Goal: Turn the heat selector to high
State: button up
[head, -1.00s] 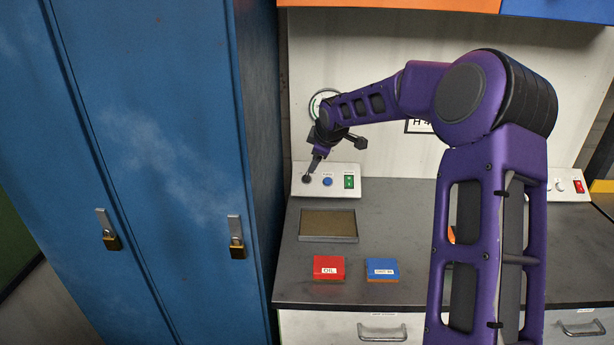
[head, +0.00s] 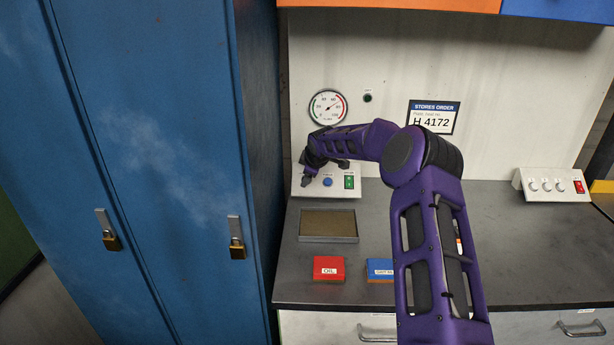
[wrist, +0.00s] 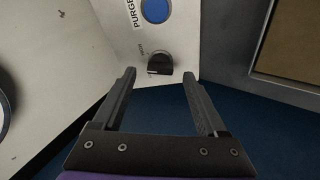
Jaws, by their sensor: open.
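The heat selector (wrist: 159,64) is a small dark knob on a white control box, seen in the wrist view just beyond my fingertips. Its pointer mark faces left in that view, and the small lettering beside it is too blurred to read fully. My gripper (wrist: 160,80) is open and empty, with one finger to each side of the knob and the knob slightly past the tips. In the head view my gripper (head: 306,182) is at the left end of the control box (head: 347,193) and hides the knob.
A blue purge button (head: 328,182) and a green switch (head: 349,182) sit right of the knob on the box. A shallow tray (head: 328,239) lies in front. A dial gauge (head: 328,107) is on the wall above. A blue locker (head: 262,150) stands close at left.

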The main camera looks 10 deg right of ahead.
jog(key=shift+x, duration=1.05)
jog(key=shift+c, duration=0.3)
grip_shut()
